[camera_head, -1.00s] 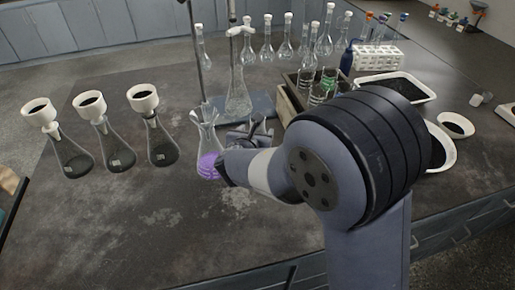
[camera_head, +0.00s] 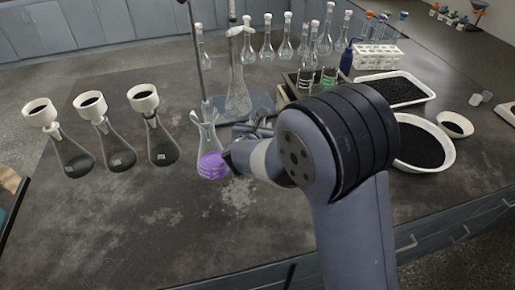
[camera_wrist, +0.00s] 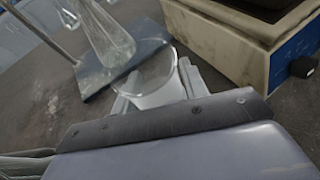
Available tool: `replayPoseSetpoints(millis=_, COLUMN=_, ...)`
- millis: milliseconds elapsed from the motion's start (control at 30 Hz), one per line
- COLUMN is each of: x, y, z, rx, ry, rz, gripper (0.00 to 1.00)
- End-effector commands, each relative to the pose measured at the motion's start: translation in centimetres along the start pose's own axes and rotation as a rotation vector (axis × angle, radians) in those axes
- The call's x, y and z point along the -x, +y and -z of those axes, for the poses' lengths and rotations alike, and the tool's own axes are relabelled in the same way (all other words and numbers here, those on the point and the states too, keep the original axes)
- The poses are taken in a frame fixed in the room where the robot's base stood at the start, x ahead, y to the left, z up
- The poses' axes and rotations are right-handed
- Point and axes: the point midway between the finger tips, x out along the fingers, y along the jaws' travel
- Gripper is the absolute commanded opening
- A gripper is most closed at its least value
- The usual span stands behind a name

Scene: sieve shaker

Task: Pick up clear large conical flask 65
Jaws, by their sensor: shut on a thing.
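My gripper (camera_wrist: 157,92) is shut on a clear glass vessel, the conical flask (camera_wrist: 158,72), in the wrist view. Its round glass outline shows between the pale fingers; the rest is hidden behind the dark gripper body. In the head view my gripper (camera_head: 250,130) is low over the bench, and the held glass cannot be made out clearly. A flask with purple liquid (camera_head: 212,165) stands just left of my gripper.
A stand with a dark base plate (camera_wrist: 140,62) and a tall clear flask (camera_head: 238,92) is just beyond. A pale box (camera_wrist: 235,45) is at right in the wrist view. Three funnel-topped flasks (camera_head: 115,155) stand left. The front bench is clear.

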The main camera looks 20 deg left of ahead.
Motion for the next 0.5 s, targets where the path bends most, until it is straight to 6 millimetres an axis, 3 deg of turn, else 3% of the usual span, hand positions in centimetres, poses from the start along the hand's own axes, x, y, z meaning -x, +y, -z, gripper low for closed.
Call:
replayPoseSetpoints(millis=367, x=0.01, y=0.0, z=0.01, rx=0.0, ry=0.0, rz=0.0, gripper=0.01)
replayPoseSetpoints(millis=500, x=0.02, y=0.01, z=-0.07, rx=0.0, ry=-0.001, rz=0.0, gripper=0.0)
